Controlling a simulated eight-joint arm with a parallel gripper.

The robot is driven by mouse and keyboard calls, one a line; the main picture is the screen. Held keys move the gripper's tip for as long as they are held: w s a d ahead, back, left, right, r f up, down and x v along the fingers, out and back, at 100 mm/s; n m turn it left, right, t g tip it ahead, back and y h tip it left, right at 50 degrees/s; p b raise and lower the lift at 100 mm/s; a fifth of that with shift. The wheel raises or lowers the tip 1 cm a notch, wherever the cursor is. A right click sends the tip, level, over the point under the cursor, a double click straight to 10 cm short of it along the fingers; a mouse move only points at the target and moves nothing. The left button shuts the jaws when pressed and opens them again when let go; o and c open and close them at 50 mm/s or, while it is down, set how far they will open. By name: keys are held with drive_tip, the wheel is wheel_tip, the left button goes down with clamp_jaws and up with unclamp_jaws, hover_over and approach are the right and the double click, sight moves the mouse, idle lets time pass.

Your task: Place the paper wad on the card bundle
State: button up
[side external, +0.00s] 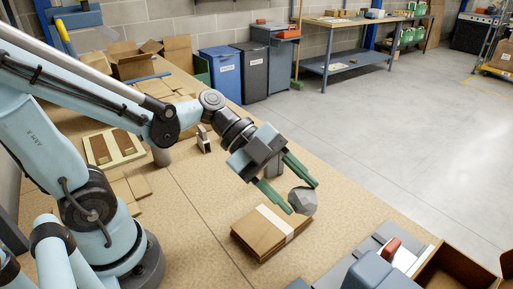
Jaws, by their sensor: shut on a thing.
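The paper wad (302,201) is a grey, faceted lump. My gripper (301,197) has green fingers and is shut on the wad, one finger on each side of it. The card bundle (259,236) is a flat stack of brown card with a pale band across it, lying on the tan table. In the side external view the wad shows above and to the right of the bundle's upper right end. It appears held up off the table; the exact height, and whether it is directly over the bundle, I cannot tell.
The tan table (190,230) is bare to the left of the bundle. Grey equipment (380,272) and an open brown box (455,268) stand at the lower right. Cardboard pieces and a framed board (113,148) lie behind my arm. Bins (221,72) stand beyond the table.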

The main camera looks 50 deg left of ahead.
drive_tip(key=w+a+f, duration=0.4)
drive_tip(key=a, duration=0.1)
drive_tip(key=w+a+f, duration=0.2)
drive_tip(key=w+a, duration=0.1)
drive_tip(key=shift+w+a+f, duration=0.1)
drive_tip(key=shift+a+f, duration=0.05)
drive_tip(key=shift+f, duration=2.2)
drive_tip(key=o, duration=1)
drive_tip(key=shift+f, duration=0.1)
